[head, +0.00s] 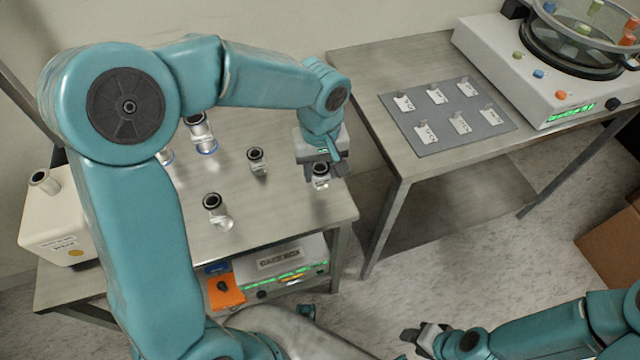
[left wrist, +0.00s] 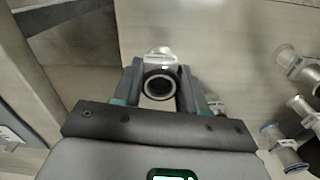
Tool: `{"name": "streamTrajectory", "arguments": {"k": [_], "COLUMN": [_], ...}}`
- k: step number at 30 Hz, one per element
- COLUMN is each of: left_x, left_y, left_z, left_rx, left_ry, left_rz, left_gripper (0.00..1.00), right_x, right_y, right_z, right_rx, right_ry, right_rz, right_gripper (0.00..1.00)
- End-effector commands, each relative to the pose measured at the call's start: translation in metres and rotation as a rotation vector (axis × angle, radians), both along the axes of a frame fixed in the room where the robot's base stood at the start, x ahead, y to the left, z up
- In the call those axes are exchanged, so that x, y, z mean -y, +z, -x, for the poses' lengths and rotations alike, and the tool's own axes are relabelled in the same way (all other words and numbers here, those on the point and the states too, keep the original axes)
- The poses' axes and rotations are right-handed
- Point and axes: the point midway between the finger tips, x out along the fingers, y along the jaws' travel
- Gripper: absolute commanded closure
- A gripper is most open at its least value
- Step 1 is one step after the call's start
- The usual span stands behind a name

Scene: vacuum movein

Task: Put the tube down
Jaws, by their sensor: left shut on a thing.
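My left gripper (head: 322,160) is shut on a clear tube (head: 320,181) with a black rim, over the right end of the left metal table (head: 285,215). In the left wrist view the tube's dark round mouth (left wrist: 159,84) sits between the two fingers of the left gripper (left wrist: 160,75). The tube looks about upright. I cannot tell whether its base touches the table. My right gripper (head: 425,338) is low in the head view, away from both tables, and its jaw opening is unclear.
Several similar tubes stand on the left table, including one (head: 257,162) left of my gripper and one (head: 216,208) nearer the front. A white canister (head: 58,225) is at the left. The right table (head: 375,100) holds a grey labelled mat (head: 445,118) and a white machine (head: 490,50).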

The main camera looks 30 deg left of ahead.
Motion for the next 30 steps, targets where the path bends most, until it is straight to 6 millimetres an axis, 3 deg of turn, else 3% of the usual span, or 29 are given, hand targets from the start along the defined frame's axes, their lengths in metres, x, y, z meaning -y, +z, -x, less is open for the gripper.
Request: {"name": "streamTrajectory", "arguments": {"k": [11,23,24,26,30], "left_x": [0.0,0.0,0.0,0.0,0.0], "left_y": [-0.048,-0.055,-0.054,-0.053,-0.053], "left_z": [0.0,0.0,0.0,0.0,0.0], "left_rx": [-0.001,0.001,0.001,0.001,0.0], "left_ry": [0.0,0.0,0.0,0.0,0.0], "left_rz": [0.0,0.0,0.001,0.001,0.0], "left_gripper": [0.93,0.93,0.52,0.33,0.33], "right_x": [0.0,0.0,0.0,0.0,0.0], "right_y": [-0.01,-0.014,-0.013,-0.012,-0.012], "right_z": [0.0,0.0,0.0,0.0,0.0], "right_rx": [0.0,0.0,0.0,0.0,0.0], "right_ry": [0.0,0.0,0.0,0.0,0.0], "right_rz": [0.0,0.0,0.0,0.0,0.0], "right_gripper": [0.57,0.57,0.57,0.57,0.57]}}
